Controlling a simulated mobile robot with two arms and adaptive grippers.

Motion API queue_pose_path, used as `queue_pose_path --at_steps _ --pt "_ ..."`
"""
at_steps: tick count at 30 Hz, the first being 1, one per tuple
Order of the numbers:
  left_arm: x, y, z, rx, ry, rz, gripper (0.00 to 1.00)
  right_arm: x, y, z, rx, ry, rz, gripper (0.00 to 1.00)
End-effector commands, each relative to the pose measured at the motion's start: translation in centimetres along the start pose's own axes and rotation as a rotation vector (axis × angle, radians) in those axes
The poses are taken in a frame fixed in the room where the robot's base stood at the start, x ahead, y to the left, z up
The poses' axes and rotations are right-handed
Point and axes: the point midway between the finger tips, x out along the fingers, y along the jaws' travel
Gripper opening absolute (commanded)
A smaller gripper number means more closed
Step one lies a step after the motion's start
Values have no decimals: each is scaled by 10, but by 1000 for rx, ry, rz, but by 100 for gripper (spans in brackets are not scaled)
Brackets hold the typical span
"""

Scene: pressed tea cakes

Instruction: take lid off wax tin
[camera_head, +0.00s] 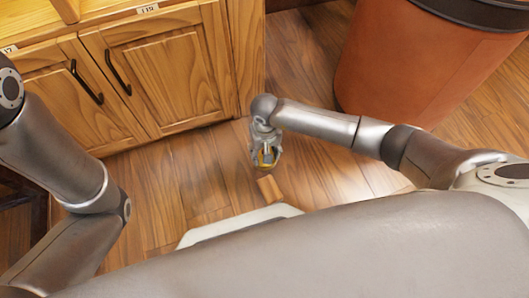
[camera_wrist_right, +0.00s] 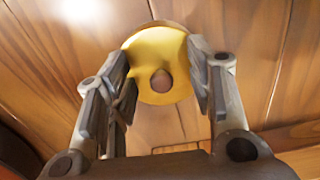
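I cannot tell whether anything is under the lid. The wax tin's body is not seen apart from it. My left gripper is out of view; only its arm shows at the left.
A wooden cabinet (camera_head: 160,70) with black handles stands at the upper left. A large reddish-brown bin (camera_head: 405,65) with a dark rim stands at the upper right. A small light-brown patch or block (camera_head: 269,188) lies below the right gripper. The floor (camera_head: 310,60) between cabinet and bin is clear.

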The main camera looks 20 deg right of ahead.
Motion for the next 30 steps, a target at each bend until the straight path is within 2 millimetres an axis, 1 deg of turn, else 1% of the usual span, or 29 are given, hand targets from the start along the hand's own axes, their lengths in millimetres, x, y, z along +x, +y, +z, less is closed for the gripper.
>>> queue_pose_path --at_steps 1,6,10,23,26,30 --pt "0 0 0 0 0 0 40 3 1 2 0 -4 2 32" --pt "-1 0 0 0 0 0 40 4 1 3 0 -5 3 13" --pt "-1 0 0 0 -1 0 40 5 1 4 0 -7 3 3" --pt "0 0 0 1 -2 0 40 6 2 6 -1 -13 6 2" --pt "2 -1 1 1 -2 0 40 3 2 6 -1 -14 7 2" --pt "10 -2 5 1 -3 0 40 -6 2 6 -1 -14 6 2"
